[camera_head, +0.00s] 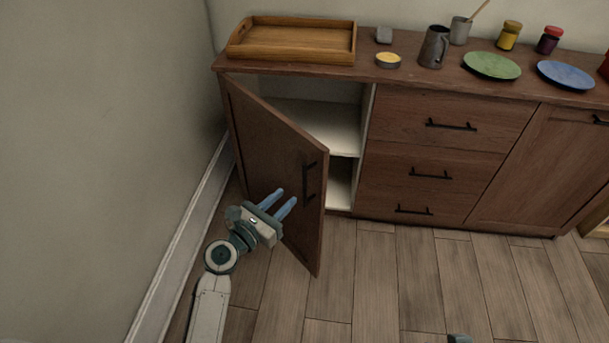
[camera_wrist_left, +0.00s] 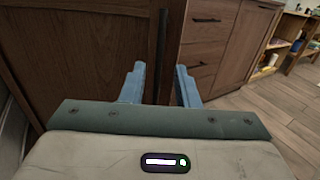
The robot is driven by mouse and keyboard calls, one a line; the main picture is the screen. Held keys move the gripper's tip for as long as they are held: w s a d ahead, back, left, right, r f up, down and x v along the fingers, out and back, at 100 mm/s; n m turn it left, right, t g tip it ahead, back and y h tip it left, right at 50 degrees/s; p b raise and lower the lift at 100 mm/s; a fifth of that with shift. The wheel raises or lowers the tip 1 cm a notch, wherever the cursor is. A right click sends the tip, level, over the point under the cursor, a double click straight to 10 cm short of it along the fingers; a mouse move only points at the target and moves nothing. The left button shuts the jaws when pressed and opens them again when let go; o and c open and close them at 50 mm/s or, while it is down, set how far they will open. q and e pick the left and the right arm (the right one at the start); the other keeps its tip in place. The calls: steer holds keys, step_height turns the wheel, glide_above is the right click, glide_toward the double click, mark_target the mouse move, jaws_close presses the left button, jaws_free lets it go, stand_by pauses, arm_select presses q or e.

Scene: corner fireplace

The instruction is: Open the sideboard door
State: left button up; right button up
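The sideboard (camera_head: 295,71) is dark brown wood. Its left door (camera_head: 270,150), hinged at the left, stands partly open and shows pale shelves (camera_head: 318,125) inside. The door has a black vertical bar handle (camera_head: 308,182), which also shows in the left wrist view (camera_wrist_left: 162,45). My left gripper (camera_head: 287,197) is open and empty in front of the door, pointing toward the handle. In the left wrist view the handle lies between the two blue fingers (camera_wrist_left: 160,84), just past their tips; I see no contact. My right gripper's fingers do not show.
A wooden tray (camera_head: 292,42), a mug (camera_head: 434,47), a green plate (camera_head: 491,66) and a blue plate (camera_head: 566,75) stand on top. Drawers (camera_head: 440,125) sit right of the opening. The wall (camera_head: 90,130) is close at left. The floor (camera_head: 400,270) in front is clear.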

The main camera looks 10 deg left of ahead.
arm_select(q)
glide_above(304, 200)
steer(key=shift+w, duration=0.35)
steer(key=shift+c, duration=0.5)
jaws_close()
